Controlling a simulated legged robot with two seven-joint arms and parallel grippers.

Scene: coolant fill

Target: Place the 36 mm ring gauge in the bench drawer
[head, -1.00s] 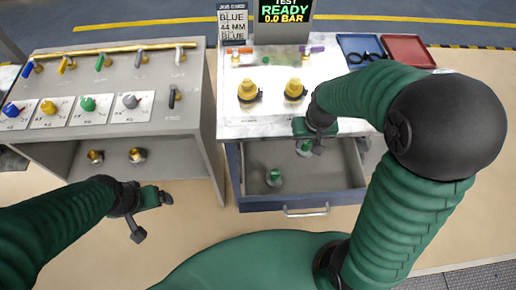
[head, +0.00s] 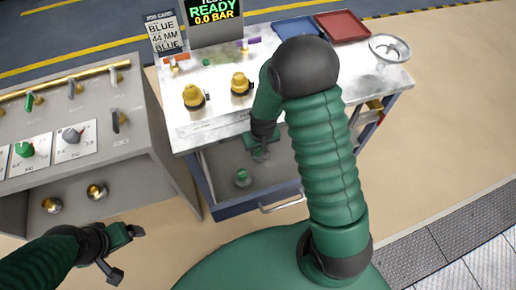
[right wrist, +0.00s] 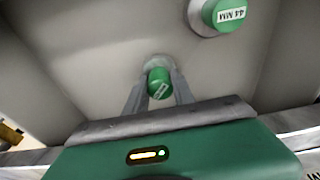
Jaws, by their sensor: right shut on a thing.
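The bench drawer (head: 272,202) stands open under the white-topped bench. My right gripper (head: 260,154) is inside the drawer's opening, pointing down. In the right wrist view its fingers (right wrist: 159,92) are shut on a green-handled gauge (right wrist: 158,78) whose label I cannot read. I cannot tell whether this gauge touches the drawer floor. A second green gauge, labelled 44 MM (right wrist: 228,14), stands in the drawer; it also shows in the head view (head: 243,178). My left gripper (head: 124,256) is open and empty in front of the grey cabinet.
Two yellow-topped fittings (head: 194,97) stand on the bench top. The grey cabinet (head: 100,165) with coloured valves stands left. A job card (head: 164,36) reads BLUE, 44 MM, BLUE.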

